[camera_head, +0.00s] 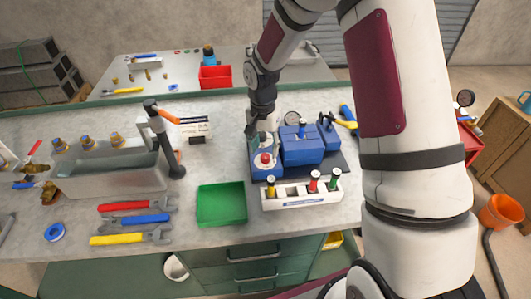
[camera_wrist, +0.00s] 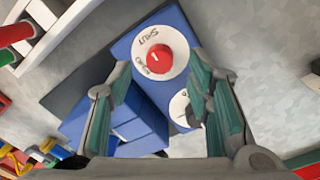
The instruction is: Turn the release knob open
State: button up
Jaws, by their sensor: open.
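The red release knob (camera_head: 265,158) sits on a round white dial on the front left of the blue receiver unit (camera_head: 303,150). In the wrist view the knob (camera_wrist: 159,57) shows from above, with dark lettering on the dial around it; one word reads SHUT. My gripper (camera_head: 261,139) points down just behind the knob in the head view. In the wrist view its two green-padded fingers (camera_wrist: 160,75) are spread, one to each side of the knob's line, with nothing between them. Contact with the knob is not visible. A second white dial (camera_wrist: 180,108) is partly hidden by the right finger.
A white rack (camera_head: 302,197) with several coloured-top items stands in front of the unit. A green tray (camera_head: 221,204) lies to its left. A hammer (camera_head: 163,135), wrenches (camera_head: 135,220) and a grey basin (camera_head: 112,170) are farther left. A pressure gauge (camera_head: 292,118) stands behind.

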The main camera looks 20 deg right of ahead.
aim_at(265, 156)
jog(key=shift+f, duration=1.6)
grip_shut()
